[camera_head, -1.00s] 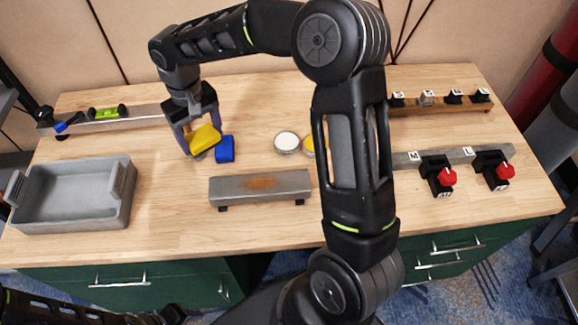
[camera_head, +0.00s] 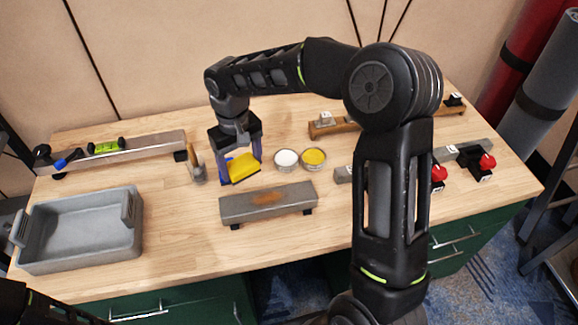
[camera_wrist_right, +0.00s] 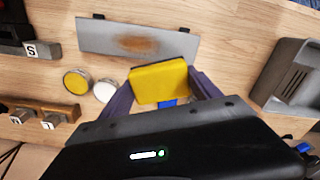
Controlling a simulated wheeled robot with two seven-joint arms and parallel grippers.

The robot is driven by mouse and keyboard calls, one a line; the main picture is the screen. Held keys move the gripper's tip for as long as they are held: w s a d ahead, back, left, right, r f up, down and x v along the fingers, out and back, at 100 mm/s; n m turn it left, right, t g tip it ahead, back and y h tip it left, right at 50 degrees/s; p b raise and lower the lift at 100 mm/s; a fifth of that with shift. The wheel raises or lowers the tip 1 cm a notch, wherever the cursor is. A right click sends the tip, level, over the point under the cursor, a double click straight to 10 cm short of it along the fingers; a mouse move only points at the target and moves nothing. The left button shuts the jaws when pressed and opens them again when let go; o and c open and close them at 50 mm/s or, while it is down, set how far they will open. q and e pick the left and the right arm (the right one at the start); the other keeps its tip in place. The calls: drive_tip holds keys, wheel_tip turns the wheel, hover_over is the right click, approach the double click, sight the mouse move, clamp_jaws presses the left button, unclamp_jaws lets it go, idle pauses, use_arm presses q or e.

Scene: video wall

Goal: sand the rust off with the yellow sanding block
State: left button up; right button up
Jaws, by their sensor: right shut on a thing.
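The yellow sanding block (camera_head: 243,168) is between the fingers of my right gripper (camera_head: 241,165), which is shut on it; the block looks slightly above the table. It also shows in the right wrist view (camera_wrist_right: 159,83), held between both fingers. The rust patch (camera_head: 267,198) is an orange-brown stain on the top of a grey metal bar (camera_head: 297,197) on short dark feet, just in front of the gripper. In the right wrist view the rust (camera_wrist_right: 135,44) lies beyond the block, apart from it. My left gripper is not in view.
White (camera_head: 286,158) and yellow (camera_head: 313,157) round tins stand right of the gripper. A cup with a brush (camera_head: 198,172) stands left of it. A grey tray (camera_head: 80,228) is at the left, a rail with a green level (camera_head: 106,147) behind it. Red-knobbed clamps (camera_head: 487,161) are at the right.

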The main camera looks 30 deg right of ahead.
drive_tip(key=s+d+n+p, duration=0.1)
drive_tip(key=s+d+n, duration=0.3)
drive_tip(key=d, duration=0.5)
drive_tip(key=s, duration=0.2)
drive_tip(key=shift+s+d+f+n, duration=0.2)
drive_tip(key=shift+s+f+n, duration=0.1)
drive_tip(key=shift+f, duration=0.1)
drive_tip(key=shift+f, duration=0.1)
